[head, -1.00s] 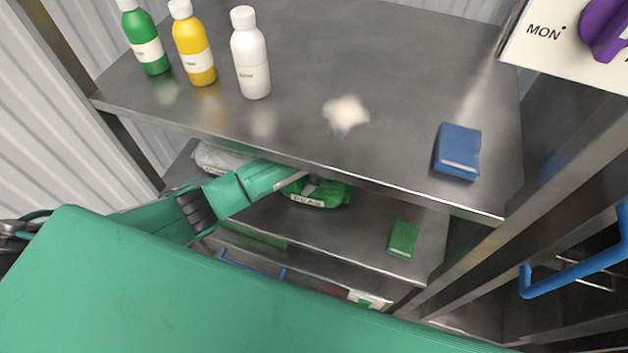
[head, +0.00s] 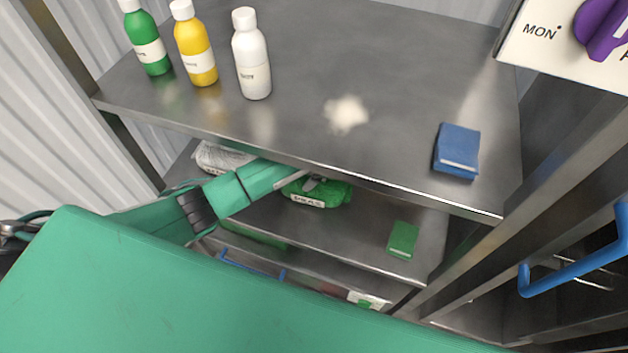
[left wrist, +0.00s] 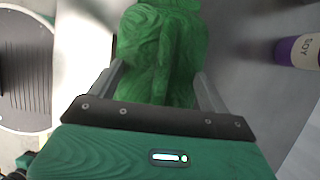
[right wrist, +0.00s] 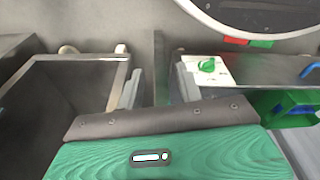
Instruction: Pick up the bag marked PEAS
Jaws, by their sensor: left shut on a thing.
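The green bag (head: 325,192) with a white label lies on the lower shelf; the label's letters are too small to read now. My left gripper (head: 308,184) reaches under the top shelf and is shut on this bag. In the left wrist view the green bag (left wrist: 162,50) sits between the two fingers, its label hidden. My right gripper (right wrist: 158,88) shows only in the right wrist view, its fingers apart with no thing held between them.
The top shelf (head: 400,60) overhangs my left arm. A white bag (head: 220,157) lies left of the green bag. A green block (head: 403,239) lies on the lower shelf at right.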

